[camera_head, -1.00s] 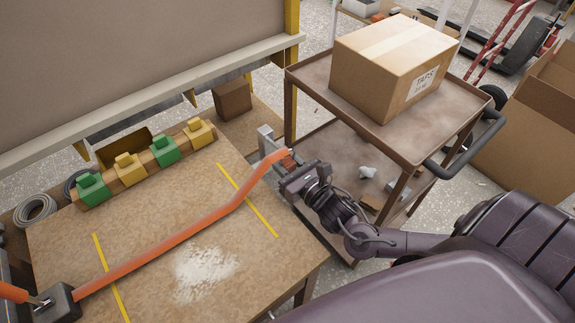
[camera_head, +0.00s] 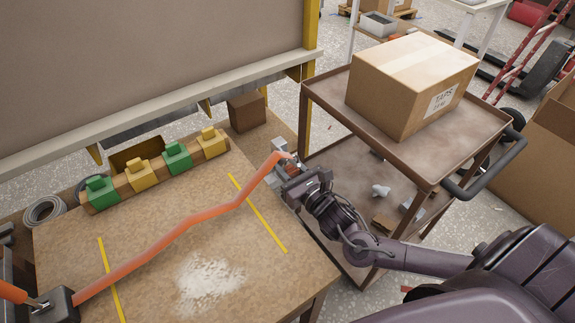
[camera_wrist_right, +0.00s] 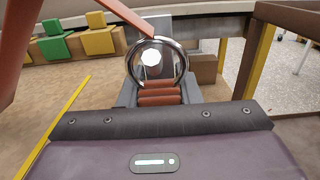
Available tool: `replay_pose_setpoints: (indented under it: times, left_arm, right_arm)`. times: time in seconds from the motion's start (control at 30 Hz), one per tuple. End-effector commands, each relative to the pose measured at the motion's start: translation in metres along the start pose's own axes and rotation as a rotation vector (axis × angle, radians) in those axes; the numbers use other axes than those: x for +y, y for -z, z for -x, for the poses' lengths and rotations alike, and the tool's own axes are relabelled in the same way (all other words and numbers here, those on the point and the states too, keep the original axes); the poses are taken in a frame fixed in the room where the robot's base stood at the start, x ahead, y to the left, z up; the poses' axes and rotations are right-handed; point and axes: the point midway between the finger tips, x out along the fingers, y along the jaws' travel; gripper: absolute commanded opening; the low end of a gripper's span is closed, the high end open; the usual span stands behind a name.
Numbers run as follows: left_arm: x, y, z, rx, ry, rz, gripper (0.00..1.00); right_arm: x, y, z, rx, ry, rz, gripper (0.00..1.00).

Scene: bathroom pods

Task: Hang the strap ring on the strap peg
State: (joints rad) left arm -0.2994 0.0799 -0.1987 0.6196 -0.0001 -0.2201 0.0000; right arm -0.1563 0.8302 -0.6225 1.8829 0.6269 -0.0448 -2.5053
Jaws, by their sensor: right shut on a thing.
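The orange strap (camera_head: 190,222) runs across the wooden table from a dark buckle (camera_head: 54,302) at the lower left to my right gripper (camera_head: 290,172). The metal strap ring (camera_wrist_right: 185,66) stands upright just beyond the fingers in the wrist view. A pale, many-sided peg face (camera_wrist_right: 150,57) shows inside the ring's opening, in front of a grey bracket (camera_head: 279,150). I cannot tell whether the ring is around the peg or only in front of it. My left gripper is not seen.
A wooden rail with green and yellow blocks (camera_head: 177,158) lies along the table's back. A brown cart (camera_head: 327,91) with a cardboard box (camera_head: 412,85) stands close to my right arm. A yellow post (camera_head: 309,80) rises behind the bracket. The table (camera_head: 165,285) is mostly clear.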

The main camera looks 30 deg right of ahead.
Motion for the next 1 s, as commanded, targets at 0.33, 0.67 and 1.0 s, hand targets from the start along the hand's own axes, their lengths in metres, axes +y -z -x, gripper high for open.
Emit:
replay_pose_setpoints:
  times: [0.33,0.67,1.0]
  left_arm:
    - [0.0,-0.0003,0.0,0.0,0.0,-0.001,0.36]
    - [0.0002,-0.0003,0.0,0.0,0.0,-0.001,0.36]
    - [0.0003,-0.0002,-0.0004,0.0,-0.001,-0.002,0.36]
  right_arm:
    - [-0.0001,-0.0003,0.0,-0.001,0.0,0.0,0.07]
    - [-0.0001,-0.0002,0.0001,-0.001,0.0,0.0,0.56]
    - [-0.0002,0.0015,0.0087,0.003,0.0,0.001,0.56]
